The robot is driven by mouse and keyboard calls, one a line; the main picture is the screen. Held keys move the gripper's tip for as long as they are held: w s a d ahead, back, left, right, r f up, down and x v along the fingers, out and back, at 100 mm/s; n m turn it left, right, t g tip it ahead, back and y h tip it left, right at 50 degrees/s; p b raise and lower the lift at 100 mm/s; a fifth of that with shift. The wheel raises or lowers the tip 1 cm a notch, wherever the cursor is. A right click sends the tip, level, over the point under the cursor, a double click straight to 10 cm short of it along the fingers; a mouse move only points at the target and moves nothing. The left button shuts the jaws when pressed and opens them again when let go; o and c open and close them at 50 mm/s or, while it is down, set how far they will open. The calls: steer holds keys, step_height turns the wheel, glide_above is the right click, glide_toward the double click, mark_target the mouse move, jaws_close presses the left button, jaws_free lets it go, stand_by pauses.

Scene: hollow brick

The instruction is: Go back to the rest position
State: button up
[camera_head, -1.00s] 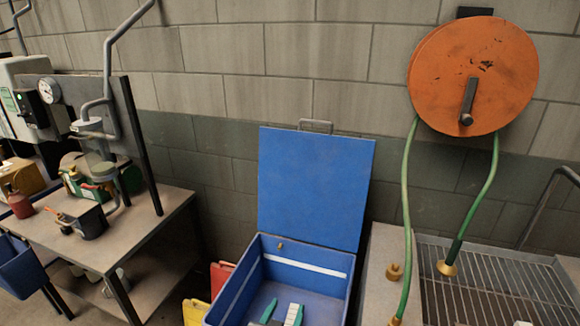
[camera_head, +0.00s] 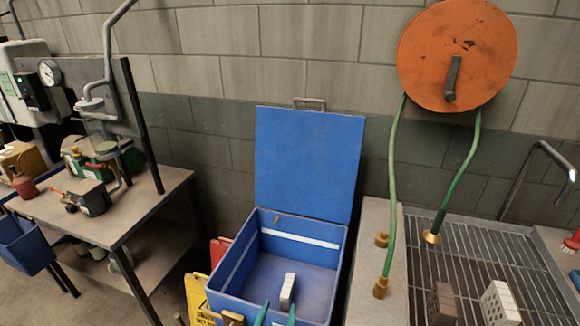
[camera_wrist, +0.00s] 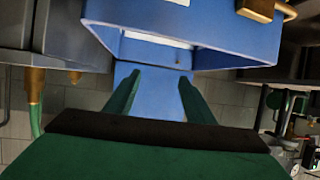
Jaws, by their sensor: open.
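My gripper (camera_head: 279,305) is open and empty, with its two green fingers at the front of the blue box (camera_head: 222,283) in the head view. The fingers also show apart in the wrist view (camera_wrist: 159,76), with the box (camera_wrist: 235,35) beyond them. A light grey brick (camera_head: 288,288) stands inside the box, just beyond the fingertips in the head view and not between them. The brick cannot be made out in the wrist view. The box's lid (camera_head: 308,165) is raised against the wall.
A dark brick (camera_head: 441,303) and a pale hollow brick (camera_head: 500,303) are on the metal grate (camera_head: 470,255) at the right. An orange hose reel (camera_head: 457,55) hangs above it. A workbench (camera_head: 150,212) stands at the left. A yellow sign (camera_head: 197,299) is beside the box.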

steer(key=s+f+n+y, duration=0.1)
steer(key=s+f, duration=0.2)
steer(key=s, duration=0.6)
steer(key=s+f+n+y, duration=0.1)
steer(key=s+f, duration=0.3)
steer(key=s, duration=0.4)
steer(key=s+d+r+t, duration=0.1)
steer(key=s+r, duration=0.1)
steer(key=s, duration=0.7)
steer(key=s+d+r+t, duration=0.1)
steer(key=s+d+r, duration=0.1)
steer(key=s, duration=0.7)
steer(key=shift+s+r, duration=0.25)
steer(key=shift+r, duration=0.55)
